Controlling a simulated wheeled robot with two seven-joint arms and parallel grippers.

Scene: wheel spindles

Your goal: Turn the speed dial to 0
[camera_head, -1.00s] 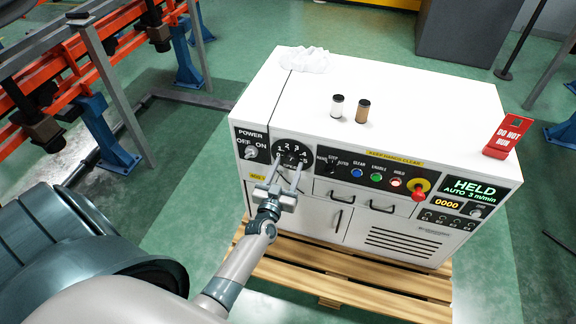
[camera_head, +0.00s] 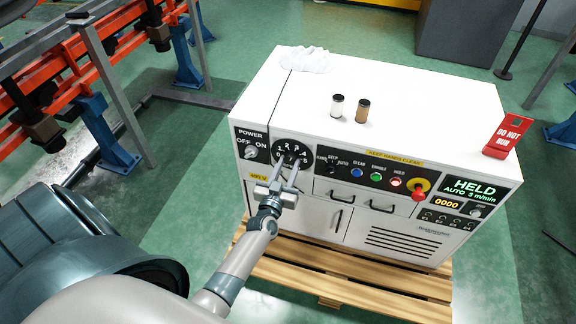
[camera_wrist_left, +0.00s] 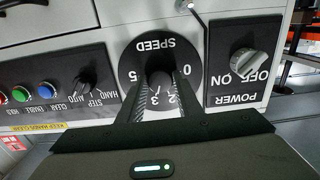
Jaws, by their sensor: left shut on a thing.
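The speed dial (camera_head: 291,153) is a black round plate with white numbers on the front panel of the white cabinet. In the left wrist view, its plate (camera_wrist_left: 133,68) appears upside down, with 5 at the left and 0 at the right. The dark knob (camera_wrist_left: 160,80) is at its centre. My left gripper (camera_head: 287,165) reaches the dial from below, its two fingers shut on the knob. The fingers hide part of the scale and I cannot tell where the pointer stands. The display (camera_head: 469,188) reads HELD, AUTO 3 m/min. My right gripper is out of view.
The power switch (camera_head: 251,151) is just left of the dial; the step/auto switch (camera_head: 332,164) and coloured buttons are to its right. A red emergency knob (camera_head: 418,191) sticks out further right. Two small cylinders, a white cloth (camera_head: 304,59) and a red sign (camera_head: 507,135) are on top.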

